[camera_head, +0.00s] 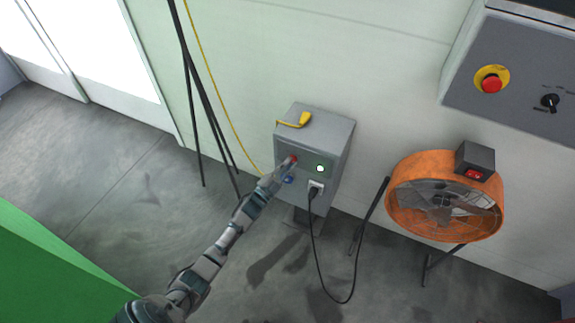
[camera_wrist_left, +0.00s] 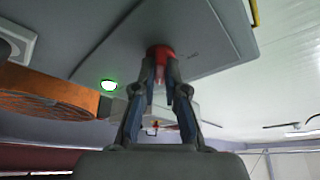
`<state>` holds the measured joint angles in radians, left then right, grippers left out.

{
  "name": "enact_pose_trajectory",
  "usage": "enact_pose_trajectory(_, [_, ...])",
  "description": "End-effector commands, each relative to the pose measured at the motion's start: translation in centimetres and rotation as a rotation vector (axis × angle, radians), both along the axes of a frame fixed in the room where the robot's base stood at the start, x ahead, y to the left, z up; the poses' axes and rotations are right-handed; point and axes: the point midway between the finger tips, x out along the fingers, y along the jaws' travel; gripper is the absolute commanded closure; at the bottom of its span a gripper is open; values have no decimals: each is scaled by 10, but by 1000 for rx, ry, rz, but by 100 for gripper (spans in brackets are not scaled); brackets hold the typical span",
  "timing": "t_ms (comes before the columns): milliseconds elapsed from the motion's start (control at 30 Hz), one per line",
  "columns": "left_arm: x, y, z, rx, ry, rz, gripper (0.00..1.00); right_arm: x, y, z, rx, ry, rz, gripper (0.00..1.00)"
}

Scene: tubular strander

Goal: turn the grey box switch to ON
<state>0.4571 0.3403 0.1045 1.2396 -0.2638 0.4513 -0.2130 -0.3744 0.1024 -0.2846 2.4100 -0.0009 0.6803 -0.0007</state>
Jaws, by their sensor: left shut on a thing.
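The grey box (camera_head: 340,140) stands against the wall in the middle of the head view. My left gripper (camera_head: 286,166) is at the panel, shut on the red knob. In the left wrist view, the fingertips (camera_wrist_left: 161,75) close around the red knob (camera_wrist_left: 160,51). The lamp shows green there (camera_wrist_left: 108,85). The fingers partly hide the knob, and I cannot read its position. My right gripper is in neither view.
A yellow plug (camera_head: 304,119) with a cable lies on the box top. A black plug (camera_head: 315,189) sits in the panel front, its cable hanging to the floor. An orange fan (camera_head: 402,208) stands right, below a control panel (camera_head: 520,115). Black stand legs (camera_head: 190,90) rise left.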

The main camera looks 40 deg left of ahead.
Motion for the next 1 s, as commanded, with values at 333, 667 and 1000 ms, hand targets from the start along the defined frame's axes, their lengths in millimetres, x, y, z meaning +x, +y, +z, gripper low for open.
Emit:
enact_pose_trajectory(333, [1,1,1,29,7,2,100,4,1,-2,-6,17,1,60])
enact_pose_trajectory(667, [1,1,1,28,7,2,64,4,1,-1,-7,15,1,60])
enact_pose_trajectory(1000, [0,1,1,26,5,1,64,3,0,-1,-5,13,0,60])
